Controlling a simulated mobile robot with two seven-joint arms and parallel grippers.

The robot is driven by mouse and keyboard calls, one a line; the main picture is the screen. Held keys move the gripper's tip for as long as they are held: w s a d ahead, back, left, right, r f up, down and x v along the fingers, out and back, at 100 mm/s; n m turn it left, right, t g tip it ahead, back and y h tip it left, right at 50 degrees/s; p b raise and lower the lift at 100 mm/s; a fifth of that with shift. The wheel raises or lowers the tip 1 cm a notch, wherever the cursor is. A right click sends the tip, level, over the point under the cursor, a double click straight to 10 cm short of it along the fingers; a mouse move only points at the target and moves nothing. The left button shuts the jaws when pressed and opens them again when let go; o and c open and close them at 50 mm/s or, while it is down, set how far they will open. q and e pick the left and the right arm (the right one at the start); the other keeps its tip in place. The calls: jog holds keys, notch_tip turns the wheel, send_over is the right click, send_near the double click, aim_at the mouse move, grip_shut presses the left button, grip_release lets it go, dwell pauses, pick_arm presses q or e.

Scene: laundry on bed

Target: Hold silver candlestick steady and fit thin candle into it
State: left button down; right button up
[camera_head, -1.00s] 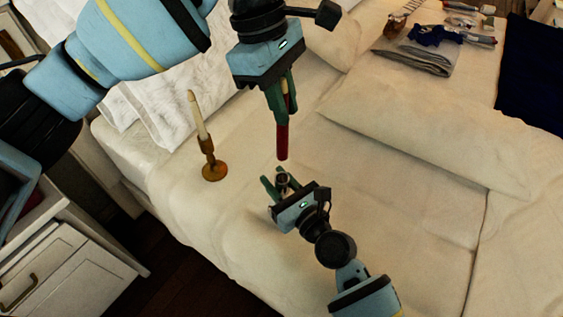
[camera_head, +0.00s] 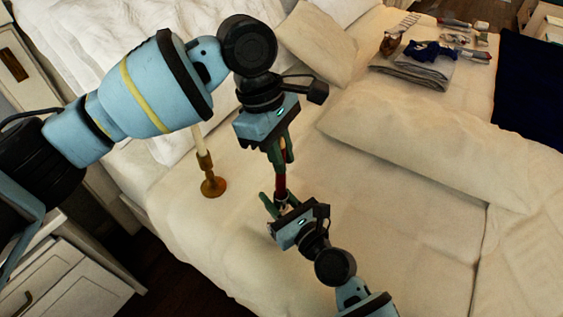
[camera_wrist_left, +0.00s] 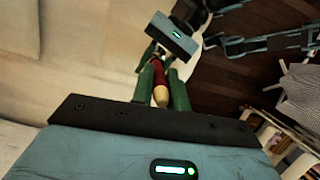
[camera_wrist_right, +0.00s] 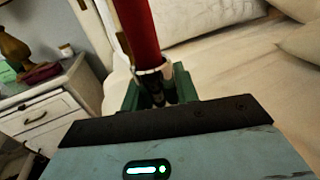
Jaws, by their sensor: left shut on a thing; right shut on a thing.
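My left gripper (camera_head: 281,146) is shut on a thin red candle (camera_head: 280,184) with a pale tip, held upright, lower end down. The pale tip shows between the fingers in the left wrist view (camera_wrist_left: 160,96). My right gripper (camera_head: 276,204) is below it, shut on the small silver candlestick, which shows in the right wrist view (camera_wrist_right: 150,82). There the red candle (camera_wrist_right: 138,30) stands above the candlestick, its lower end at the cup. Whether it is seated inside, I cannot tell for sure. The candlestick's lower part is mostly hidden by the fingers.
A brass candlestick with a white candle (camera_head: 204,160) stands on the bed (camera_head: 420,220), left of the grippers, close to my left arm. Pillows (camera_head: 420,150) and folded clothes (camera_head: 415,70) lie farther back. A white nightstand (camera_head: 75,265) stands at lower left.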

aim_at(285, 178)
pick_arm(q)
jog(key=shift+f, duration=1.35)
jog(key=shift+f, duration=0.2)
jog(key=c, duration=1.4)
grip_release()
jog(key=shift+o, duration=0.2)
jog(key=shift+r, duration=0.15)
jog(key=v, duration=1.2)
pick_arm(e)
jog(key=o, duration=1.2)
jog(key=shift+c, duration=0.2)
